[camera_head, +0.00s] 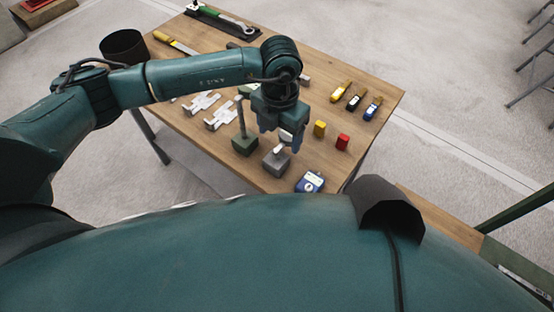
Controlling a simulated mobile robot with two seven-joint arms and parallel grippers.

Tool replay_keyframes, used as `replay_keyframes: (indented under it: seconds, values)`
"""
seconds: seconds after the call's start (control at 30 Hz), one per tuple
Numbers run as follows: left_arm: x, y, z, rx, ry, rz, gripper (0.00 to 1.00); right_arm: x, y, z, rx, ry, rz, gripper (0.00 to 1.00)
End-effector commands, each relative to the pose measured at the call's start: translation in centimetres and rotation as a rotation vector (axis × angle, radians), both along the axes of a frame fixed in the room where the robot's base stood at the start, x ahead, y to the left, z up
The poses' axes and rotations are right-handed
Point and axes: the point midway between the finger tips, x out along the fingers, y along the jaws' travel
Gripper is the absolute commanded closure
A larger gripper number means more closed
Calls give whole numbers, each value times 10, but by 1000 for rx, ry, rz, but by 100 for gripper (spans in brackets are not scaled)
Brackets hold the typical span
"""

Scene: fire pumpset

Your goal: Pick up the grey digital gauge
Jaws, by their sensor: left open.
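A small grey block-shaped item (275,163), which looks like the grey digital gauge, stands on the wooden table (210,151) near its front edge. A pale part rises from its top, partly hidden by my gripper. My left gripper (281,142) points down directly above it, with its fingers apart around or just over the pale part; I cannot tell whether they touch it. My right gripper is not in view.
A green block with a post (244,144) stands close on the left. A blue-and-white device (310,182) lies at the front right. A yellow block (319,128) and a red block (342,142) stand to the right. Light metal fittings (221,117) lie left.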

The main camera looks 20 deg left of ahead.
Motion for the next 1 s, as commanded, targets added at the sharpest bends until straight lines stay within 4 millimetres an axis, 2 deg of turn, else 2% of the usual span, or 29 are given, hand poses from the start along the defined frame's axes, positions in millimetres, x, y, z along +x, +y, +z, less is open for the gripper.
replay_keyframes:
  seconds: [0.1, 0.27, 0.5, 0.6, 0.87, 1.0]
  values:
    - [0, 0, -14, -2, 2, 0, 29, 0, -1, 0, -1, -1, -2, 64]
    - [-2, 0, -23, -2, 1, -2, 29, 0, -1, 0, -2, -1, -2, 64]
    - [-9, 3, -59, -1, 3, -1, 29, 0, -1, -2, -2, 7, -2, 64]
    - [-9, 3, -67, -2, 1, 0, 29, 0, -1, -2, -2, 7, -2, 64]
    - [-9, 3, -69, -2, 0, -1, 29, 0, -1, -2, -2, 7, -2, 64]
    - [-9, 3, -69, -2, 0, -1, 41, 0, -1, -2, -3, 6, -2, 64]
